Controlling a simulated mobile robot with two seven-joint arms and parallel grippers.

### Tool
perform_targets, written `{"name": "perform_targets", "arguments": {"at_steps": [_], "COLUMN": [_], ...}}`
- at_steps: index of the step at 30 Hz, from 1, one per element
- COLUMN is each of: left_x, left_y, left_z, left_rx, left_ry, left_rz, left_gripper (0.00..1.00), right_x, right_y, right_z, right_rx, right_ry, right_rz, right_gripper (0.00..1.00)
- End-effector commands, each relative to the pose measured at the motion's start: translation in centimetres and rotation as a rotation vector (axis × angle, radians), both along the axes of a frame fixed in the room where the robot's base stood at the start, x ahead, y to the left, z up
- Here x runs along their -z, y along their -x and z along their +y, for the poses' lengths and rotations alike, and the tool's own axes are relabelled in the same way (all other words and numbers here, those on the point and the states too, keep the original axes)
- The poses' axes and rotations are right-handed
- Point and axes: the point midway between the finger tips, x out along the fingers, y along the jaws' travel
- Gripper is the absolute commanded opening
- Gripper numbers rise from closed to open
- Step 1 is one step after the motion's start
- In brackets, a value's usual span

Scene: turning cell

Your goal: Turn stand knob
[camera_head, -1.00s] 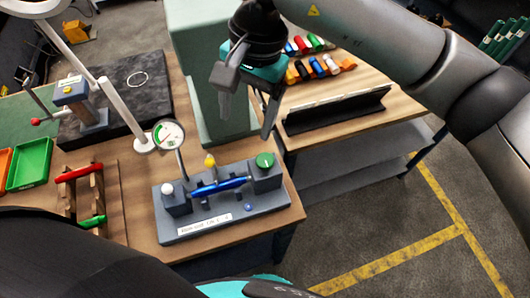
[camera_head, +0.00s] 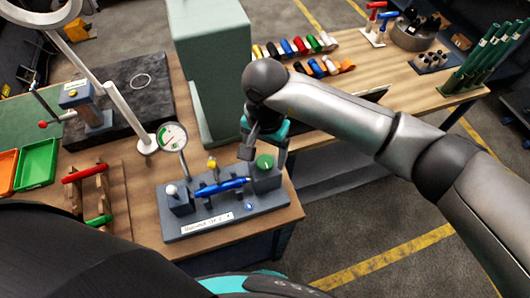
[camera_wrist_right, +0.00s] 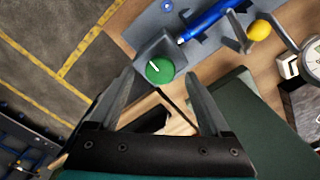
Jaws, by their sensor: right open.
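The grey stand (camera_head: 215,222) sits on the wooden bench and carries a blue cylindrical part (camera_head: 222,187) lying across its supports. A round green knob (camera_head: 264,162) with a white mark sits on the block at the stand's right end. My right gripper (camera_head: 264,154) is open and empty close to the knob, pointing down. In the right wrist view, the green knob (camera_wrist_right: 160,70) shows between and just beyond the tips of the two open fingers (camera_wrist_right: 159,80). No contact is visible. My left gripper is out of view.
A dial gauge (camera_head: 173,137) and a yellow knob (camera_head: 212,163) stand beside the blue part. A tall green-grey block (camera_head: 213,70) rises behind the stand. A wooden rack (camera_head: 93,192) with red and green handles is at left. Coloured pieces lie on the back bench.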

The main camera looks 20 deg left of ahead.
Motion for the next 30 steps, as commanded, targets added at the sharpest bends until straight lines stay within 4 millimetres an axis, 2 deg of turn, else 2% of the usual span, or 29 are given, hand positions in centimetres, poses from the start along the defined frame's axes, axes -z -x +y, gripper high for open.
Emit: {"name": "perform_targets", "arguments": {"at_steps": [6,14,30], "left_x": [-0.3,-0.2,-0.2], "left_y": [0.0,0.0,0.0], "left_z": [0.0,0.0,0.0], "left_rx": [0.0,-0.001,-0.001], "left_ry": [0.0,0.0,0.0], "left_rz": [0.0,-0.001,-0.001], "left_gripper": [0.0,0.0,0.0], "right_x": [1.5,1.7,1.6], "right_y": [0.1,0.0,0.0], "right_z": [0.1,0.0,0.0], "right_rx": [-0.001,-0.001,0.0], "right_ry": [-0.001,-0.001,-0.001], "right_rz": [0.001,0.0,0.0], "right_gripper": [0.82,0.82,0.22]}}
